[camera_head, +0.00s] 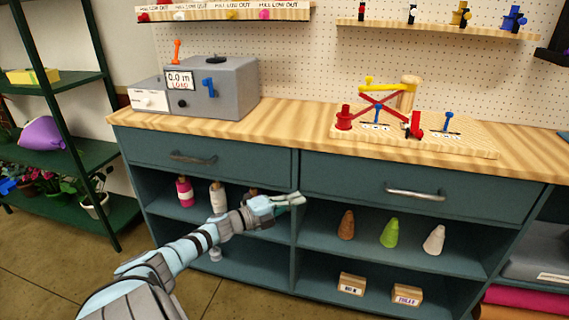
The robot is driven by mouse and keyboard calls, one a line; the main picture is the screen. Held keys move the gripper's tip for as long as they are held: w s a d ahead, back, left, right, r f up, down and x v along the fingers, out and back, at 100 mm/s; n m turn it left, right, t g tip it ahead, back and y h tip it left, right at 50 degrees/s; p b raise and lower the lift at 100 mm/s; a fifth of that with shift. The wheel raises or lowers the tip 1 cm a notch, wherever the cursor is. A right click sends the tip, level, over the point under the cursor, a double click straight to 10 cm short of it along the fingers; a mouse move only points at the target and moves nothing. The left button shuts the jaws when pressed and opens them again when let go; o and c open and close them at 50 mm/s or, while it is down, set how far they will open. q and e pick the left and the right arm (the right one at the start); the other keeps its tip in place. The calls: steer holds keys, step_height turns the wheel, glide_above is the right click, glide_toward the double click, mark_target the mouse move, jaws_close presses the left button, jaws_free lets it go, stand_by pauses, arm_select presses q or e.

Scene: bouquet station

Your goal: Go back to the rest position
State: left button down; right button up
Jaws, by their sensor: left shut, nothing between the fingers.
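My left arm reaches in from the bottom left, and my left gripper (298,199) is in front of the teal cabinet (298,215), near the upright between its two halves. The gripper's fingers are together with nothing between them. It hides part of the left shelf and an item behind it. My right gripper is not in view.
A grey machine (225,88) and a wooden board with red, blue and yellow parts (470,140) stand on the wooden worktop (290,122). Two drawer handles (415,194) stick out from the cabinet. A green shelf rack (85,158) stands at left. Floor shows at lower left.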

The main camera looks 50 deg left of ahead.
arm_select(q)
steer(key=s, duration=0.2)
steer(key=shift+s+a+p, duration=0.3)
steer(key=shift+a, duration=0.05)
steer(key=shift+a, duration=0.1)
